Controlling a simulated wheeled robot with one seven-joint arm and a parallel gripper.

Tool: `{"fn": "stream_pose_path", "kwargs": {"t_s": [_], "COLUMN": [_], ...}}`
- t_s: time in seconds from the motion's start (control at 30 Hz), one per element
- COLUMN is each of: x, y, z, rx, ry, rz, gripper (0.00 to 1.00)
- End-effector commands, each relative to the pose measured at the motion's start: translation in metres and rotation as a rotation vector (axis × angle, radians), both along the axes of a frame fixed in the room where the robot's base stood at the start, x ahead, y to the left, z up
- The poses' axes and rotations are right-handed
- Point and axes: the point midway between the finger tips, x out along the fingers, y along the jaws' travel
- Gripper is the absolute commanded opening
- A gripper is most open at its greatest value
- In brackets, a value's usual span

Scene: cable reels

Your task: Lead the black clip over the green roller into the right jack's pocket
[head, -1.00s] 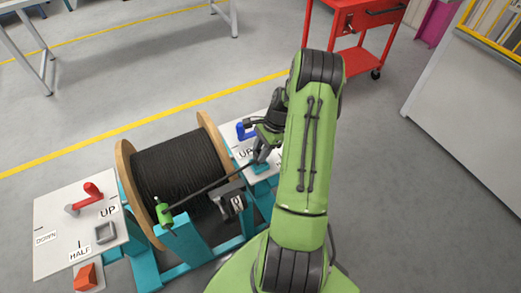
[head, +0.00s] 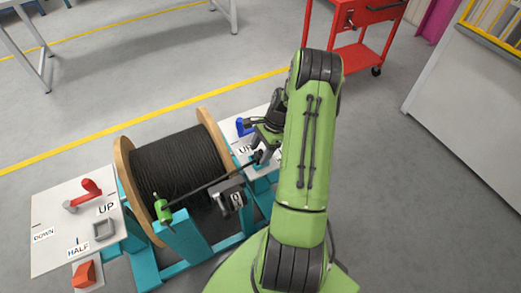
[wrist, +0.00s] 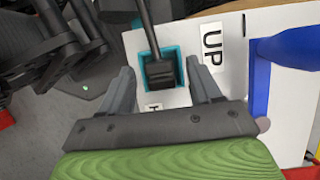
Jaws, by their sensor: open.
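The black clip (wrist: 160,73) sits within the teal-rimmed pocket (wrist: 146,56) of the right jack (wrist: 135,42) in the wrist view. Its black cable leads out at the top of that view. My gripper (wrist: 161,70) is open, with one finger on each side of the clip and a gap to both. In the head view the clip (head: 258,157) is small, beneath my gripper (head: 262,151). The cable (head: 212,183) runs straight from the green roller (head: 164,211) to the clip. How deep the clip sits cannot be told.
The cable reel (head: 175,160) stands between the two jacks. The right jack's blue handle (wrist: 290,48) is close to my gripper's right side. The left jack (head: 60,215) has a red handle (head: 90,188). A dark boxy part (head: 230,196) hangs below the cable.

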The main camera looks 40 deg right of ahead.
Motion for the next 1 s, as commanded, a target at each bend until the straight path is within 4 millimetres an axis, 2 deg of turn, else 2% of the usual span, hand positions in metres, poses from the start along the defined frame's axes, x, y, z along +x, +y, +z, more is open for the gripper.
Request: {"fn": "stream_pose_path", "kwargs": {"t_s": [0.07,0.17,0.5,0.6,0.77,1.0], "x": [0.0,-0.002,-0.012,-0.015,-0.017,-0.018], "y": [-0.001,-0.008,-0.043,-0.051,-0.057,-0.058], "z": [0.004,0.02,0.11,0.13,0.145,0.146], "rx": [0.0,-0.003,-0.004,-0.003,0.0,0.0], "ry": [0.0,-0.002,-0.002,-0.002,-0.001,0.0], "rz": [0.0,-0.002,-0.002,-0.001,0.001,0.001], "gripper": [0.63,0.63,0.63,0.63,0.63,0.63]}}
